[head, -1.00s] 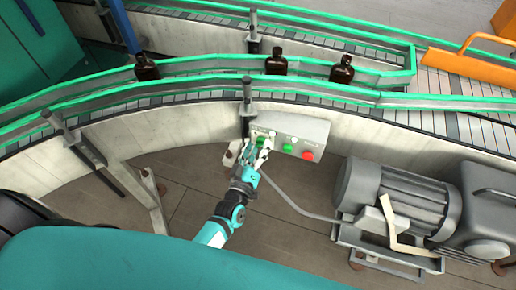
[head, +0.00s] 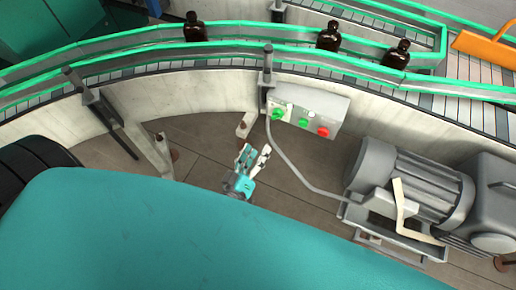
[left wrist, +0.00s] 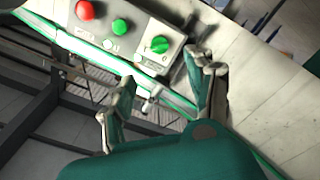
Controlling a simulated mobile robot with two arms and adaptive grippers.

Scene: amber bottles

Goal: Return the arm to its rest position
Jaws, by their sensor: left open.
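My left gripper (head: 253,157) is open and empty in the head view, low in front of the conveyor and below the control box (head: 308,108). The box carries a green knob (head: 277,113), a green button (head: 303,122) and a red button (head: 323,132). In the left wrist view the two spread fingers of my left gripper (left wrist: 162,95) stand apart from the control box (left wrist: 135,30), with nothing between them. The green knob (left wrist: 159,45) shows there beyond the fingers. My right gripper is not in view.
Amber bottles stand on the conveyor, one at the left (head: 194,27) and two at the right (head: 328,36), (head: 396,54). A grey motor (head: 415,185) stands on the floor at right, with a cable running to the box. Bare floor (head: 205,140) lies around the gripper.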

